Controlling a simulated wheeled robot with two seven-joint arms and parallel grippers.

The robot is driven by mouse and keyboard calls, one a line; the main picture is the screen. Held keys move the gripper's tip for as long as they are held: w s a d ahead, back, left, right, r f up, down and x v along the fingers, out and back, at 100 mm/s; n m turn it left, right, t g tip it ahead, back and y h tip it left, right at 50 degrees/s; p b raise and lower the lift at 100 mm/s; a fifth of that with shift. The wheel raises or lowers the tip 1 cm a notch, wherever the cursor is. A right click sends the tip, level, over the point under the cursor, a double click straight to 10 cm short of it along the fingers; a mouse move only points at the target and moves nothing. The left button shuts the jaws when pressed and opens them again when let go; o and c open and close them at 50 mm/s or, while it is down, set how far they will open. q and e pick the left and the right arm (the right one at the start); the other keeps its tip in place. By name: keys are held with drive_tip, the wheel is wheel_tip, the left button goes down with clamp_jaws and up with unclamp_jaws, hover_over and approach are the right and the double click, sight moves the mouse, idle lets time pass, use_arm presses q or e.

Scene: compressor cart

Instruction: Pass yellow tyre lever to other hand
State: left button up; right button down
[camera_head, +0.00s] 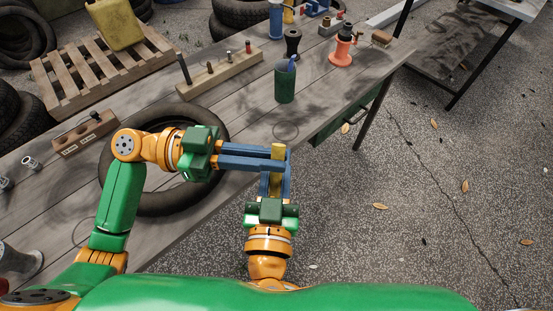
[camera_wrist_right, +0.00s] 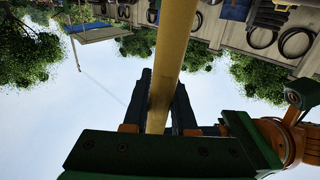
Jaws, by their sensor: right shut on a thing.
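The yellow tyre lever (camera_head: 277,152) stands between my two grippers in the head view, with a short upper part showing. It crosses the right wrist view as a long yellow bar (camera_wrist_right: 174,50). My right gripper (camera_head: 274,180), coming up from the bottom, is shut on the lever. My left gripper (camera_head: 278,160) reaches in from the left. Its two blue fingers are apart, with a gap between them, and their tips are at the lever. The fingers hide part of the lever, and I cannot tell whether the left ones touch it.
The wooden workbench (camera_head: 190,225) lies under my left arm, with a black tyre (camera_head: 215,118) on it. A green cup (camera_head: 285,82), a wooden block with pegs (camera_head: 222,72) and an orange jack (camera_head: 341,50) stand farther back. Open ground lies to the right.

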use_arm(q)
drive_tip(key=o, duration=0.5)
